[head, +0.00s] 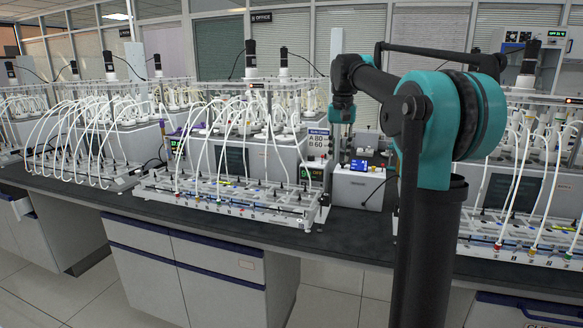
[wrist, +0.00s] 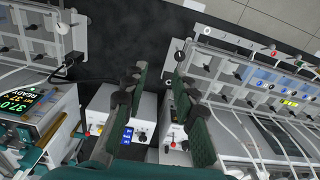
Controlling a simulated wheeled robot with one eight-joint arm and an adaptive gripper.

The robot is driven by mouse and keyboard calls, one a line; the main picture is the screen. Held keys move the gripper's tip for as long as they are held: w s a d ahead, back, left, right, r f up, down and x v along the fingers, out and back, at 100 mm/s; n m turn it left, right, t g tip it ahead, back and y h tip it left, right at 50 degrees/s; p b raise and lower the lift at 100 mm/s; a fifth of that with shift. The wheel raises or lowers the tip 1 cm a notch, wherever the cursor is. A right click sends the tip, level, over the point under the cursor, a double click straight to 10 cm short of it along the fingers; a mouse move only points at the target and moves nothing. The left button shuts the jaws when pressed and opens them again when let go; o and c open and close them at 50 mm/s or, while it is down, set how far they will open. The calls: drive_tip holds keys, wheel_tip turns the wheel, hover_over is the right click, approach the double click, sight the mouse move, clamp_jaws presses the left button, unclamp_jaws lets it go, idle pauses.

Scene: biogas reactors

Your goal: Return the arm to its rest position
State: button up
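My arm (head: 440,130) is teal and black and rises on the right side of the head view. It is bent, with its forearm running left from the big teal joint. My gripper (head: 341,135) hangs down above the bench, in front of the reactor rigs. Its fingers are too small to judge in the head view. In the wrist view my gripper (wrist: 158,75) has its two dark green finger pads apart with nothing between them. Beyond the fingers are small white boxes and the dark bench top.
The dark bench top (head: 110,198) carries several reactor rigs with white tubes. A white tubed rack (head: 230,203) stands left of my arm. A small white box with a blue screen (head: 359,183) stands below my gripper. Cabinets (head: 200,270) are under the bench.

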drive_tip(key=s+d+f+n+t, duration=0.1)
drive_tip(key=s+d+f+t, duration=0.1)
drive_tip(key=s+f, duration=1.3)
drive_tip(key=s+d+f+n+t, duration=0.1)
drive_tip(key=s+f+n, duration=0.1)
drive_tip(key=s+f, duration=1.3)
wheel_tip(320, 180, down, 5)
drive_tip(key=shift+d+r+t, duration=0.1)
drive_tip(key=shift+d+t, duration=0.25)
drive_tip(key=shift+t, duration=0.05)
